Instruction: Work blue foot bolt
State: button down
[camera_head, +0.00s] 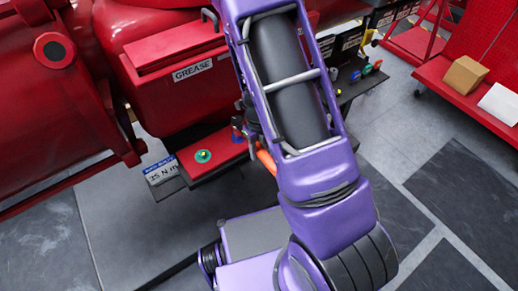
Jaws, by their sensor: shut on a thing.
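A red plate (217,155) lies low in front of the red grease box, with a small blue bolt (236,136) standing at its back right. My gripper (246,124) shows only as a dark part at the left edge of my purple arm. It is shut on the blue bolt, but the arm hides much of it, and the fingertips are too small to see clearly. A green round piece with a yellow centre (203,156) sits on the left of the plate.
A red box marked GREASE (177,79) and large red machinery stand behind and left. An orange part (266,162) shows beside my arm. A dark shelf (357,80) with coloured knobs is at the right. A red cart (468,92) holds boxes. The floor at lower right is clear.

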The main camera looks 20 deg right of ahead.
jog(key=shift+f+b, duration=0.75)
jog(key=shift+f, duration=0.3)
dwell(0.4)
jog(key=shift+a+r, duration=0.1)
jog(key=shift+a, duration=0.05)
jog(key=shift+s+a+m+p, duration=0.2)
jog(key=shift+a+m+p, duration=0.8)
jog(key=shift+p, duration=0.1)
jog(key=shift+a+m+p, duration=1.1)
jog(key=shift+p, duration=0.1)
jog(key=shift+a, duration=0.15)
jog(key=shift+w+a+m+p, duration=0.15)
jog(key=shift+a+m+p, duration=0.75)
jog(key=shift+p, duration=0.4)
jog(key=shift+a+m+p, duration=0.2)
jog(key=shift+m+p, duration=0.1)
jog(key=shift+p, duration=0.05)
